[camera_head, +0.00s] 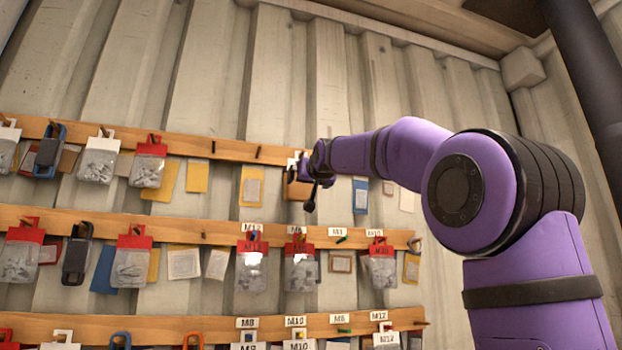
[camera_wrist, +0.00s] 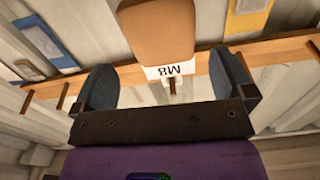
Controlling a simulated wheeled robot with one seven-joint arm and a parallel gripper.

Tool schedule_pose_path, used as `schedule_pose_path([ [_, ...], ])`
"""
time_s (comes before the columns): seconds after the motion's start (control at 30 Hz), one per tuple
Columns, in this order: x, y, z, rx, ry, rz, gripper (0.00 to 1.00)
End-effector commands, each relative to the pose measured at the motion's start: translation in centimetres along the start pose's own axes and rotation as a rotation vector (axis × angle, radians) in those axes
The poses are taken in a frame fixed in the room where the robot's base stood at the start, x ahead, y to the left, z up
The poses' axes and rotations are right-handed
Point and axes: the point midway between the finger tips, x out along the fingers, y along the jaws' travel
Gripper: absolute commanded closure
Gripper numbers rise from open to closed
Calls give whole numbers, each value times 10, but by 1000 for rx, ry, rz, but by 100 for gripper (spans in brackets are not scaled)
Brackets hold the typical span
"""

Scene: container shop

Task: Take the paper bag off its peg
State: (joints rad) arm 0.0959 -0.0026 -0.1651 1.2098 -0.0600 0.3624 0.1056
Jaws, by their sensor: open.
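The brown paper bag (camera_wrist: 155,32) has a white header marked M8 and hangs on a wooden peg (camera_wrist: 172,88) in the wrist view, which shows it upside down. My gripper (camera_wrist: 164,66) is open, with one dark finger pad on each side of the bag's header end. A gap shows between each pad and the bag. In the head view the bag (camera_head: 293,188) hangs on the upper rail, partly hidden behind my gripper (camera_head: 308,188).
The upper rail (camera_head: 225,149) has several empty pegs left of the bag. Clear packets with red headers (camera_head: 148,166) hang further left. A lower rail (camera_head: 190,229) carries more packets below. Blue (camera_head: 360,196) and yellow (camera_head: 251,187) cards are on the wall nearby.

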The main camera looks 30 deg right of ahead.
Motion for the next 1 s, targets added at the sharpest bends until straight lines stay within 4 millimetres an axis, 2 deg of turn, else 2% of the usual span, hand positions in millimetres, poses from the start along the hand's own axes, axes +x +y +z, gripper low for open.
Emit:
schedule_pose_path([
  [0.2, 37, 0, 1, 0, -1, 1, 0],
  [0.5, 71, 0, 0, 1, -1, 0, 0],
  [0.7, 79, 0, 1, 0, -1, 0, 0],
  [0.97, 80, 0, 1, 0, -2, 0, 0],
  [1.0, 80, 0, 1, 0, -2, 0, 5],
])
